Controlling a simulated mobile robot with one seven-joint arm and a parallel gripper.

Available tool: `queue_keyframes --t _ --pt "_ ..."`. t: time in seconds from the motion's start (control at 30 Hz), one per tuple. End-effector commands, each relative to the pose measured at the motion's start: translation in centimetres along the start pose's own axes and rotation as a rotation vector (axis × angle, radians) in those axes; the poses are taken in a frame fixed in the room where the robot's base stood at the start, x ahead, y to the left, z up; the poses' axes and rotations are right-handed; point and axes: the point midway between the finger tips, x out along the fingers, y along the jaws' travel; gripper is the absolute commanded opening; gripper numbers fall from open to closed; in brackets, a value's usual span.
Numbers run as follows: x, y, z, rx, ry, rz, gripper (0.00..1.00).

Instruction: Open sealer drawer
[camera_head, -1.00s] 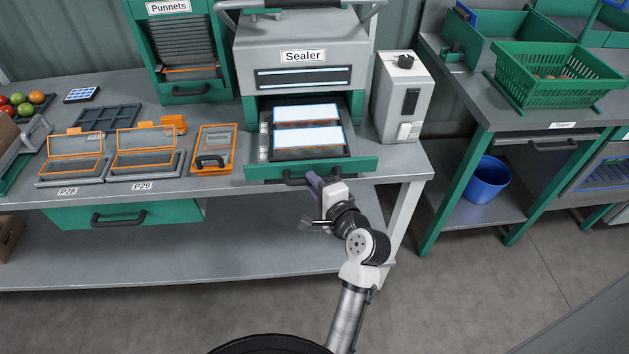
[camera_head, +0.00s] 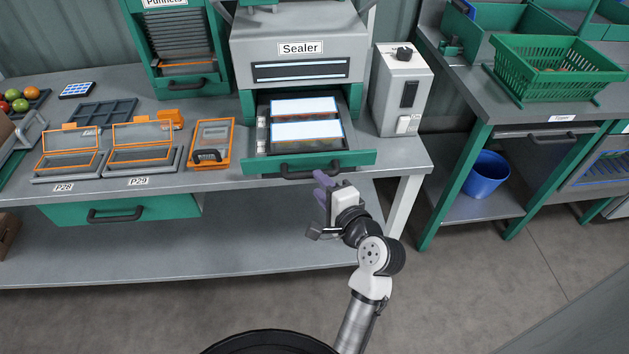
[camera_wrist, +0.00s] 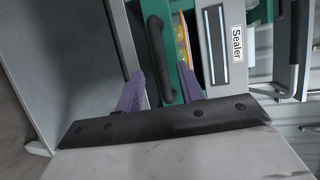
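The sealer (camera_head: 300,72) is a grey machine on the bench. Its green-fronted drawer (camera_head: 350,158) stands pulled out below it, with two white panels edged in blue and orange showing inside. The dark drawer handle (camera_head: 297,173) is on the drawer front and also shows in the wrist view (camera_wrist: 155,50). My gripper (camera_head: 321,184) is just in front of the handle, toward its right end.
A white control box (camera_head: 398,92) stands right of the sealer. An orange-framed tray (camera_head: 211,144) and two orange-framed lidded fixtures lie left of the drawer. A lower green drawer (camera_head: 160,207) is under the bench. A blue bucket (camera_head: 486,178) sits right. The floor in front is clear.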

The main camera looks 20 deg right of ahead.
Motion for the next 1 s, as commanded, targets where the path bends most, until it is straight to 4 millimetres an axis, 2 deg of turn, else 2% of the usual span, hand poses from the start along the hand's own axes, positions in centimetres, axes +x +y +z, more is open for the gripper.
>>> queue_keyframes --t 0.03,0.2,0.4,0.6,1.0 --pt "-1.3 0.3 -0.1 -0.001 0.004 -0.001 0.38" --pt "-5.2 0.2 -0.1 -0.001 0.006 -0.001 0.38" --pt "-8.5 0.1 -0.1 0.000 0.004 0.000 0.38" --pt "-9.8 0.1 0.0 0.001 0.001 0.001 0.38" --pt "-9.8 0.0 0.0 0.000 0.000 0.000 0.38"
